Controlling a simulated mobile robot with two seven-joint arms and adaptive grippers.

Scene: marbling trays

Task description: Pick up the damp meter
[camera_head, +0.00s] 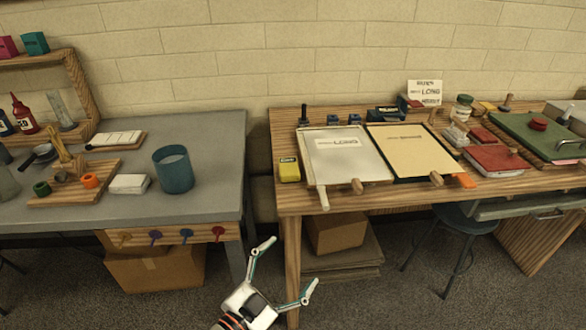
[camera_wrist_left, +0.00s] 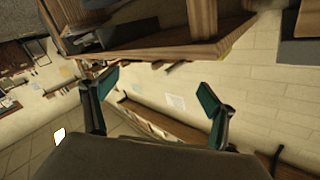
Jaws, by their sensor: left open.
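The damp meter appears to be the small yellow block-shaped device (camera_head: 289,170) with a dark patch, at the left end of the right wooden table (camera_head: 300,205). It lies beside the left tray, close to the table's left edge. My left gripper (camera_head: 288,264) is open and empty, in front of and below the table edge, well short of the yellow device. In the left wrist view the fingers (camera_wrist_left: 158,92) are spread with nothing between them, and I cannot make out the meter there. My right gripper is out of view.
Two trays with sheets (camera_head: 345,170) (camera_head: 405,137) lie right of the yellow device. Small blue blocks (camera_head: 333,120) stand behind. The grey left table (camera_head: 215,190) holds a teal cup (camera_head: 174,168) and a white block (camera_head: 129,184). A narrow gap separates the tables.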

